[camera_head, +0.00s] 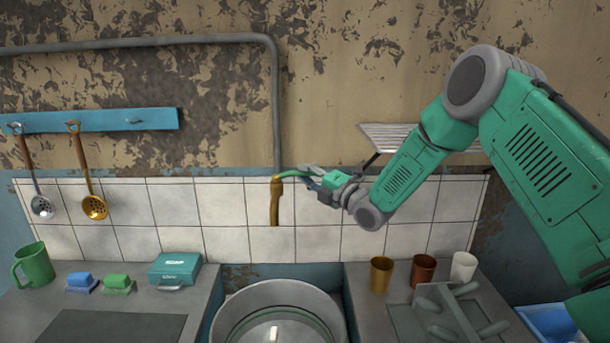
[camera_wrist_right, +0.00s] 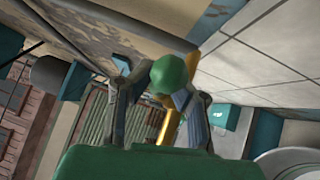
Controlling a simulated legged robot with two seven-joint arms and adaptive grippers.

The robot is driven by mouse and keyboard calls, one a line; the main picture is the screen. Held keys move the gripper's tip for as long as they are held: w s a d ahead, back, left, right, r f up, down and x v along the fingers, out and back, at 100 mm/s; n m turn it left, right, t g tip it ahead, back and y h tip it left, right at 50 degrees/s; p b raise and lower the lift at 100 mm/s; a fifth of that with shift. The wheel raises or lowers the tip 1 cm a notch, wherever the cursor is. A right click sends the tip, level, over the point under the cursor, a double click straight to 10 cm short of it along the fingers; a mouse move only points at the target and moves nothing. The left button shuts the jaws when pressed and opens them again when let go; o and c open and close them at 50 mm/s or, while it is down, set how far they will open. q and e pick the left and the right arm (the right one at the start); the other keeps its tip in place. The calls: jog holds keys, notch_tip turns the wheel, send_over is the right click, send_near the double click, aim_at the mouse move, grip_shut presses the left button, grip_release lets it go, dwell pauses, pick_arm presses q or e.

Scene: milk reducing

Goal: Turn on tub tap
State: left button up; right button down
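The brass tap (camera_head: 275,200) hangs from the end of the wall pipe, above the metal tub (camera_head: 279,290). A green tap handle extends to the right from its top; its rounded end (camera_wrist_right: 170,73) shows large in the right wrist view. The tap's yellow body (camera_wrist_right: 166,128) shows behind it there. My right gripper (camera_head: 313,178) is at the handle, right of the tap. In the wrist view its fingers stand apart, one on each side of the handle, with a gap between them. Firm contact is not clear. My left gripper is not in view.
The grey pipe (camera_head: 276,100) runs along the wall. A slatted metal shelf (camera_head: 387,136) is behind my right arm. Cups (camera_head: 381,274) and a grey rack (camera_head: 448,310) stand on the right counter. A teal box (camera_head: 175,270), sponges and a green mug (camera_head: 34,265) are on the left counter.

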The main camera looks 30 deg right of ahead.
aim_at(296, 174)
jog(key=shift+s+f, duration=0.1)
jog(key=shift+f, duration=0.15)
jog(key=s+a+m+h+b, duration=0.1)
jog(key=m+h, duration=0.1)
jog(key=h, duration=0.1)
jog(key=a+m+h, duration=0.1)
jog(key=m+h, duration=0.1)
jog(key=h, duration=0.2)
jog(key=s+a+m+h+b, duration=0.1)
jog(key=m+h, duration=0.1)
jog(key=h, duration=0.1)
jog(key=shift+s+a+f+b, duration=0.1)
jog(key=shift+s+a+b, duration=0.05)
jog(key=shift+s+b, duration=0.2)
jog(key=shift+s+a+f+m+g+h, duration=0.1)
jog(key=shift+a+m+g+h, duration=0.25)
jog(key=shift+h, duration=0.4)
jog(key=shift+s+a+r+m+g+h, duration=0.15)
jog(key=shift+m+g+h, duration=0.25)
jog(key=shift+m+h, duration=0.25)
jog(key=shift+s+a+f+m+g+h, duration=0.15)
jog(key=shift+m+g+h, duration=0.25)
jog(key=shift+h, duration=0.4)
jog(key=shift+a, duration=0.1)
jog(key=c, duration=1.6)
grip_release()
jog(key=shift+o, duration=0.2)
jog(key=shift+w, duration=0.15)
jog(key=shift+r, duration=0.2)
